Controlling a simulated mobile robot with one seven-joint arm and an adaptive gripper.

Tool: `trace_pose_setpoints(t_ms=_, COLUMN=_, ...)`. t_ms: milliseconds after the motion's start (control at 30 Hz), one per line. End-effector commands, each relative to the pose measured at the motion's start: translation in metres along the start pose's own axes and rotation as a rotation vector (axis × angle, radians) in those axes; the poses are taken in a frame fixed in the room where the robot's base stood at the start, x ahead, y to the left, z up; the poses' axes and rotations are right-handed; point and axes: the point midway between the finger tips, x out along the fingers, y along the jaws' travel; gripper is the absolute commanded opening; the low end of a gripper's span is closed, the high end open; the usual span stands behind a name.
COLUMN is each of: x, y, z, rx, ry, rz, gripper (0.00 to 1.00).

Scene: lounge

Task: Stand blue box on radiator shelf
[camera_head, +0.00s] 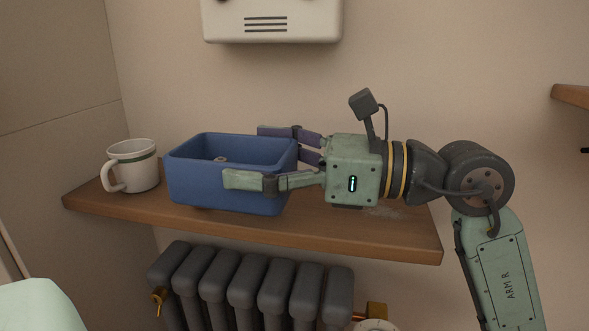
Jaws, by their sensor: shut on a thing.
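The blue box (215,188) is an open-topped bin at the left middle of the head view, upright, over the wooden radiator shelf (350,232). Its base appears at the shelf top; I cannot tell whether it fully rests there. Something small and pale shows inside it. My gripper (250,155) reaches in from the right and is shut on the box, one finger along the near wall and the other at the far side. The far finger is partly hidden.
A grey radiator (250,285) is below. A white wall unit (272,18) hangs above. The shelf's right part, under my gripper, looks clear.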

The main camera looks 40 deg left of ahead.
Motion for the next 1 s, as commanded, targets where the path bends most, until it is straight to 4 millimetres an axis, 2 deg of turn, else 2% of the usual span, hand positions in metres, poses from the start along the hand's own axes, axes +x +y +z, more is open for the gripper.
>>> trace_pose_setpoints(t_ms=33, x=-0.008, y=-0.013, z=0.002, rx=0.006, ry=-0.007, rz=-0.002, gripper=0.44)
trace_pose_setpoints(t_ms=100, x=-0.016, y=-0.027, z=0.0, rx=0.005, ry=-0.005, rz=0.0, gripper=0.44)
trace_pose_setpoints(t_ms=300, x=-0.031, y=-0.053, z=-0.004, rx=0.001, ry=-0.003, rz=-0.001, gripper=0.44)
trace_pose_setpoints(t_ms=500, x=-0.038, y=-0.064, z=-0.005, rx=0.001, ry=-0.003, rz=-0.001, gripper=0.44)
trace_pose_setpoints(t_ms=800, x=-0.038, y=-0.064, z=-0.039, rx=0.001, ry=-0.003, rz=0.0, gripper=0.44)
trace_pose_setpoints(t_ms=1000, x=-0.038, y=-0.063, z=-0.041, rx=-0.001, ry=-0.001, rz=-0.001, gripper=0.44)
